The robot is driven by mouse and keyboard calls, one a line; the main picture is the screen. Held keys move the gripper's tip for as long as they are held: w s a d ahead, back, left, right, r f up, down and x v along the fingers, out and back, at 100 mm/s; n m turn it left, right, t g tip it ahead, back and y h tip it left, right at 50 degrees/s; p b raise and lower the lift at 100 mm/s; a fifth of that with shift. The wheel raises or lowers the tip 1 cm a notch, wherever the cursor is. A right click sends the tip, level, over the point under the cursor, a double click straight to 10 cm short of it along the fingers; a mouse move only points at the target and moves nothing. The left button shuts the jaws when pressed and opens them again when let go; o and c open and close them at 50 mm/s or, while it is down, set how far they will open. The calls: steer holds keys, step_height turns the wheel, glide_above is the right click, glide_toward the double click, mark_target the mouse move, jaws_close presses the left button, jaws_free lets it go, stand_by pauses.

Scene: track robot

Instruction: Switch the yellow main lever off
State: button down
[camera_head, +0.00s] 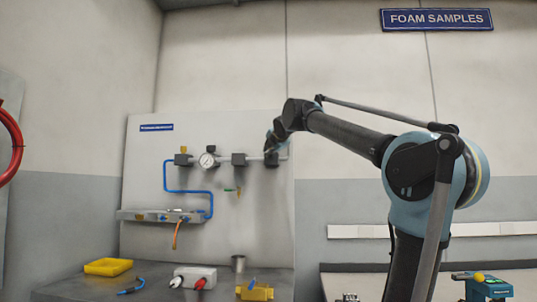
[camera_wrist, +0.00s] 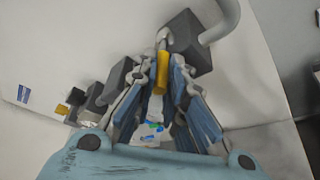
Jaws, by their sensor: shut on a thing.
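The yellow main lever (camera_wrist: 162,72) shows in the wrist view as a short yellow bar by a dark grey valve block (camera_wrist: 187,40). My gripper (camera_wrist: 160,78) has one finger on each side of the lever and is shut on it. In the head view my gripper (camera_head: 272,148) is at the right end of the pipe line on the wall panel. It hides the lever there.
A gauge (camera_head: 208,160) and further grey valve blocks sit left along the pipe. A blue hose (camera_head: 165,178) runs down to a metal shelf (camera_head: 140,215). Below stand a yellow tray (camera_head: 108,266), a white box (camera_head: 200,273) and a yellow block (camera_head: 258,292) on the bench.

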steer(key=shift+d, duration=0.25)
steer(key=c, duration=1.6)
jaws_free()
steer(key=shift+d, duration=0.2)
steer(key=shift+c, duration=0.2)
steer(key=shift+a, duration=0.1)
steer(key=v, duration=1.1)
steer(key=shift+s+d, duration=0.25)
steer(key=shift+s, duration=0.05)
steer(key=shift+r, duration=0.15)
